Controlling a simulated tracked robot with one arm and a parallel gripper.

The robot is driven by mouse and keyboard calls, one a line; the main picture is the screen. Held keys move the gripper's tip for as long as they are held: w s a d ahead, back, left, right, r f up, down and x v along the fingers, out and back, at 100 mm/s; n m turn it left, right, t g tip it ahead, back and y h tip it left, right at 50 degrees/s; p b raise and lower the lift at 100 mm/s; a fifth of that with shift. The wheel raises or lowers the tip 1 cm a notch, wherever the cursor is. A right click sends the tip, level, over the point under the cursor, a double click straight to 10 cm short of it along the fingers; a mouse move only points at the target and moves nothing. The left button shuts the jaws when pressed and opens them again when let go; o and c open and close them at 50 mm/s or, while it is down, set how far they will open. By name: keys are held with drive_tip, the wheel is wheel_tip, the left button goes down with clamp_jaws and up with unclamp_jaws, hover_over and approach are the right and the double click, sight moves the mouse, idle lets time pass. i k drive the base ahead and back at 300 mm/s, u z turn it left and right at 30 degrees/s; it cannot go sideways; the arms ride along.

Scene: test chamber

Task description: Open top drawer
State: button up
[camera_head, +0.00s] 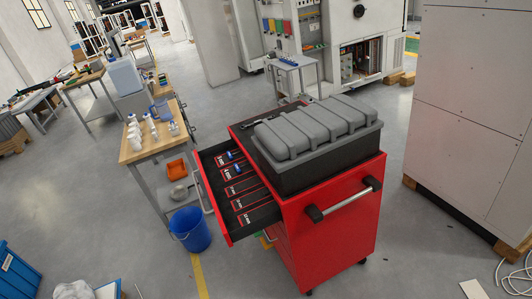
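A red tool cabinet (347,240) on casters stands in the middle of the view. Its top drawer (219,203) is pulled well out to the left. The drawer's inside shows, with a black liner, a row of red labelled strips and a few small blue-handled tools. A metal handle (203,187) runs along the drawer's outer face. The lower drawers' fronts are mostly hidden by the open drawer and the viewing angle. My gripper does not show in this view, so whether it touches the drawer cannot be seen.
A grey ribbed case (318,146) sits on the cabinet, and a push bar (345,199) sticks out from its near side. A blue bucket (190,229) and a wooden-topped workbench (156,137) stand left of the drawer. A tall pale cabinet (471,110) stands right, with open floor between.

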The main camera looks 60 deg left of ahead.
sight(241, 208)
drive_tip(key=u, duration=2.7)
drive_tip(key=i, duration=2.3)
drive_tip(key=z, duration=1.9)
drive_tip(key=i, duration=0.35)
drive_tip(key=u, duration=0.15)
